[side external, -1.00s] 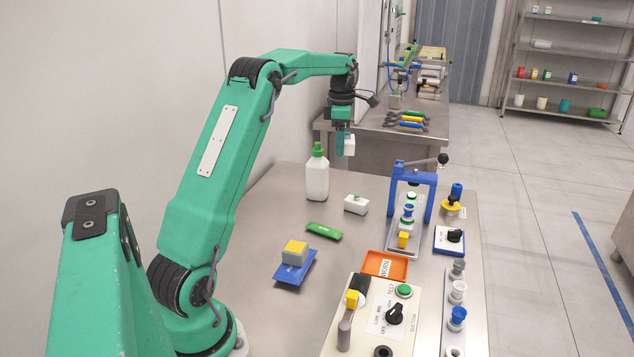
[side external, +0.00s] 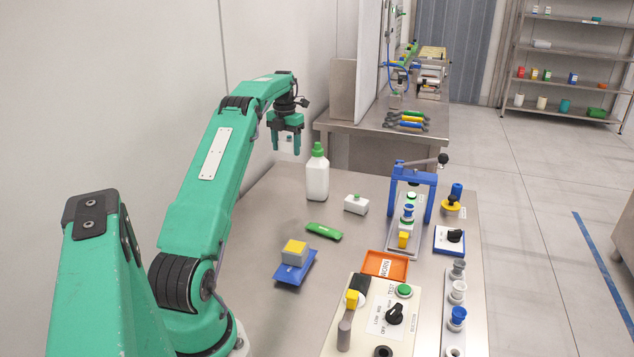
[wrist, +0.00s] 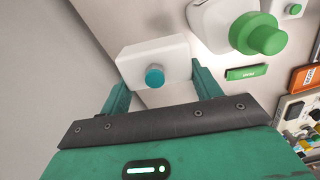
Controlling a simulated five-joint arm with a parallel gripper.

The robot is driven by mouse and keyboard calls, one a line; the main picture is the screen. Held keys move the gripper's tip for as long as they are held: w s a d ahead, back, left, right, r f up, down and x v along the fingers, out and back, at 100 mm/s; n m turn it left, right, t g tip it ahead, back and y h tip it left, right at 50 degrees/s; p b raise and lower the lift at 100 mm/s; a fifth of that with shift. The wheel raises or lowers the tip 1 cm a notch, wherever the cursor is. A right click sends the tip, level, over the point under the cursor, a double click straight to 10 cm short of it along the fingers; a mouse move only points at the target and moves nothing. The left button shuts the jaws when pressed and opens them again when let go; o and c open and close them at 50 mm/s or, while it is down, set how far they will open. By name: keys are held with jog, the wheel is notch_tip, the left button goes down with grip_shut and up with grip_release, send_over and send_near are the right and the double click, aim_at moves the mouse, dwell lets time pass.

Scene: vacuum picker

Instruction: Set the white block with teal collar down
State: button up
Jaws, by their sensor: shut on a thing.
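My gripper (side external: 286,145) is shut on the white block with teal collar (wrist: 137,58). In the wrist view the block lies between the two green fingers, its round teal part (wrist: 154,76) facing the camera. In the side view the block is mostly hidden, with only a little white showing between the fingers. The gripper points down and is held in the air, left of the white bottle with green cap (side external: 317,178), near the table's far left edge and the wall.
The table's left part is mostly clear.

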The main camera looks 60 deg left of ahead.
jog(key=n, duration=0.2)
send_over(281, 186)
notch_tip(281, 186, down, 6)
jog(key=shift+w+r, duration=0.1)
jog(key=shift+f, duration=0.2)
jog(key=shift+f, duration=3.8)
jog(key=shift+f, duration=0.2)
jog(key=o, duration=1.1)
jog(key=shift+r, duration=0.15)
jog(key=shift+r, duration=3.75)
